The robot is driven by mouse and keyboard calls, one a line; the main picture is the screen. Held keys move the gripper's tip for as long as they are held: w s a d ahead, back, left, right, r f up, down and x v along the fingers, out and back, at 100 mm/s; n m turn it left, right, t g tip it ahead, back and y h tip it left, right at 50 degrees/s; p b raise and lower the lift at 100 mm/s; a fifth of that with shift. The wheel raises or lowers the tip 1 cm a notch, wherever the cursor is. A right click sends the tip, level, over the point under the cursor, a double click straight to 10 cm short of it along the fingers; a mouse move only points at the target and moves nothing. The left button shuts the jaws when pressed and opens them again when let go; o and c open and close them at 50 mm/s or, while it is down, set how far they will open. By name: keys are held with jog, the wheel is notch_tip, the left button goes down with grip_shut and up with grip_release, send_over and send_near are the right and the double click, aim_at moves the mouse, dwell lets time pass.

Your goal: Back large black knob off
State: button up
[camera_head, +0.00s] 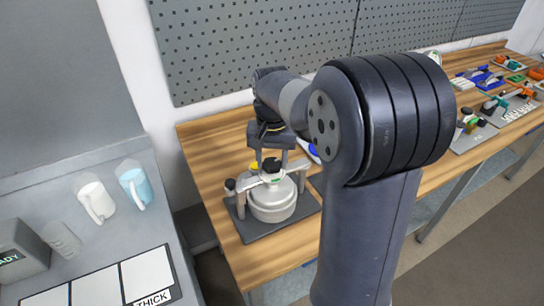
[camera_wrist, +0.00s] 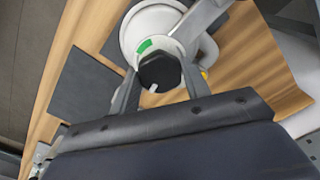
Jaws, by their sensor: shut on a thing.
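The large black knob (camera_wrist: 160,69) sits on top of the drum agitator, with a small white mark on its near edge. In the wrist view my gripper (camera_wrist: 159,78) has one finger on each side of it and is shut on it. In the head view the knob (camera_head: 271,166) is a dark shape between the fingers of my gripper (camera_head: 269,170). The white drum (camera_head: 272,206) stands upright under it, with a green mark on top. Its far side is hidden.
The drum stands on a dark base plate (camera_head: 250,230) on the wooden bench (camera_head: 207,165). A pegboard (camera_head: 250,50) rises behind. To the left, a grey counter holds a white mug (camera_head: 97,199) and a light blue mug (camera_head: 134,186). Other devices stand on the bench's far right.

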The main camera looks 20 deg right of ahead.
aim_at(272, 163)
jog(key=n, duration=0.3)
jog(key=n+p, duration=0.1)
jog(key=n, duration=0.2)
jog(key=shift+s+f, duration=0.1)
jog(key=shift+f, duration=0.1)
jog(key=n, duration=0.7)
dwell(0.3)
jog(key=o, duration=1)
jog(key=shift+r, duration=0.1)
notch_tip(272, 163, up, 11)
